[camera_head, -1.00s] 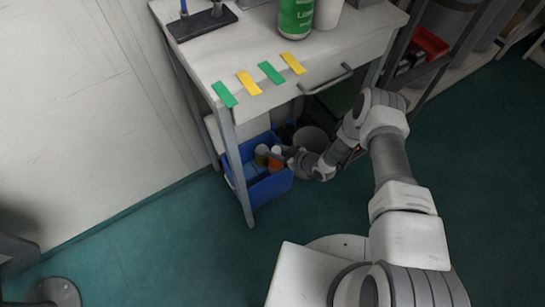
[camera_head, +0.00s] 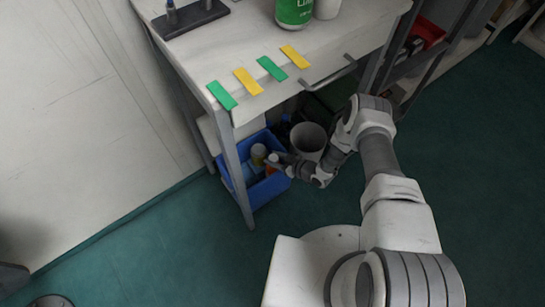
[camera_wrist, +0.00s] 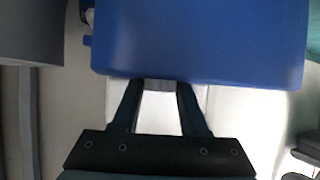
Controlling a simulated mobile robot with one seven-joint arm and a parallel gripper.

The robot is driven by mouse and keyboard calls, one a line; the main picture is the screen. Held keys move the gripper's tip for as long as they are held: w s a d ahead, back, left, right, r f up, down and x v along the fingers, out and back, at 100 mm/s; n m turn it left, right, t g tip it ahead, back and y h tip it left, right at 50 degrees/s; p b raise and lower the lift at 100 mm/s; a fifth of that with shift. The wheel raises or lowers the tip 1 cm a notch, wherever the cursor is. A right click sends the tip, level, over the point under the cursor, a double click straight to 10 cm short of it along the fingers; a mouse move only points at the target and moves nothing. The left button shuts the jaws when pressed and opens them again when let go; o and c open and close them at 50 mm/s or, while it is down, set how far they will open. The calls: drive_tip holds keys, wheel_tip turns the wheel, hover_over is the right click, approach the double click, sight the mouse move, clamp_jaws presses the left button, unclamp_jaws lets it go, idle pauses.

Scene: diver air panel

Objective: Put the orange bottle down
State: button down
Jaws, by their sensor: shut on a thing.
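The orange bottle (camera_head: 272,169), with a pale top, is in the blue bin (camera_head: 268,194) under the table, near the bin's right side. A yellowish-topped container (camera_head: 258,154) stands just left of it. My gripper (camera_head: 280,158) reaches in from the right over the bin's rim and is shut on the orange bottle. The bottle's base is hidden by the bin wall, so I cannot tell whether it touches the bottom. In the wrist view, the blue bin (camera_wrist: 200,40) fills the top, and my gripper's fingers (camera_wrist: 158,92) run up to its edge. The bottle cannot be made out there.
The table (camera_head: 215,60) stands above the bin, its leg (camera_head: 236,175) close in front. A grey bucket (camera_head: 308,138) is right of the bin, close behind my arm. A green bottle (camera_head: 294,12) stands on the tabletop. The floor in front is clear.

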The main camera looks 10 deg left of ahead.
drive_tip(key=shift+f, duration=0.55)
drive_tip(key=shift+c, duration=2.2)
unclamp_jaws()
drive_tip(key=shift+r, duration=0.55)
drive_tip(key=p+v, duration=0.4)
drive_tip(key=v, duration=0.8)
